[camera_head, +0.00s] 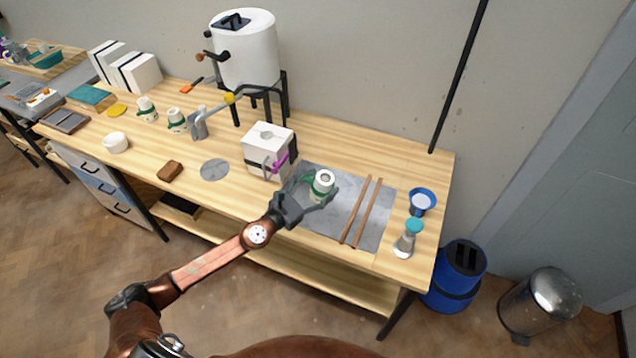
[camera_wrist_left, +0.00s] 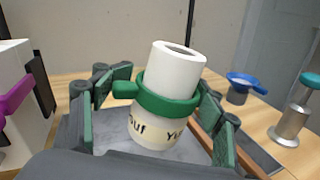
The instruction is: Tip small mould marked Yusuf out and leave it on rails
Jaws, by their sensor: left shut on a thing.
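The small white mould (camera_head: 322,186) has a green band around it and a hole in its top. In the left wrist view the mould (camera_wrist_left: 158,134) shows part of the name Yusuf in dark letters, and it stands close to upright, leaning slightly. My left gripper (camera_head: 313,191) is shut on it, with fingers on both sides, over the left part of the grey metal sheet. Whether the mould's base touches the sheet is hidden. Two wooden rails (camera_head: 362,210) lie side by side on the sheet, to the right of the mould. My right gripper is not in view.
A white block mould (camera_head: 268,145) with a dark strap and purple clip stands left of the sheet (camera_head: 333,218). Two more green-banded moulds (camera_head: 176,121) stand farther left.

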